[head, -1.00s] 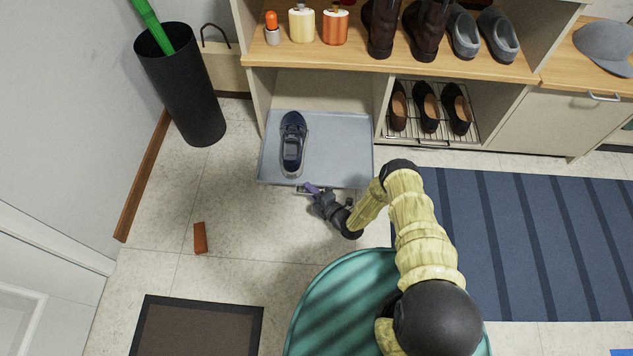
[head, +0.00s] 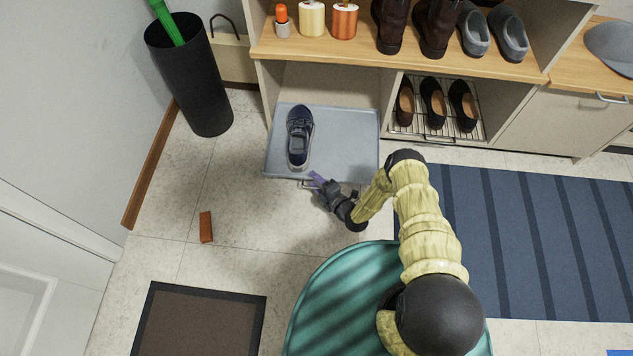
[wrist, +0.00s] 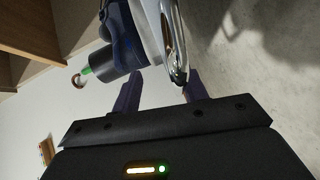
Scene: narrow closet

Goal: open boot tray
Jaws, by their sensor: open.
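The boot tray (head: 345,140) is a shallow grey tray, sticking well out of the lower left compartment of the shelf unit in the head view. A dark blue shoe (head: 299,138) lies on its left half. A metal handle (head: 304,184) is at its front edge; in the wrist view the handle (wrist: 172,45) shows as a shiny bar reaching between the finger tips. My gripper (head: 317,178) is at the front edge beside the handle. Its purple fingers also show in the wrist view (wrist: 162,88), open and apart. Whether a finger touches the handle, I cannot tell.
A black bin (head: 190,75) with a green item stands left of the unit. A reddish-brown block (head: 206,227) lies on the floor. A brown mat (head: 200,320) is at front left, a striped blue rug (head: 530,240) at right. Floor before the tray's left side is clear.

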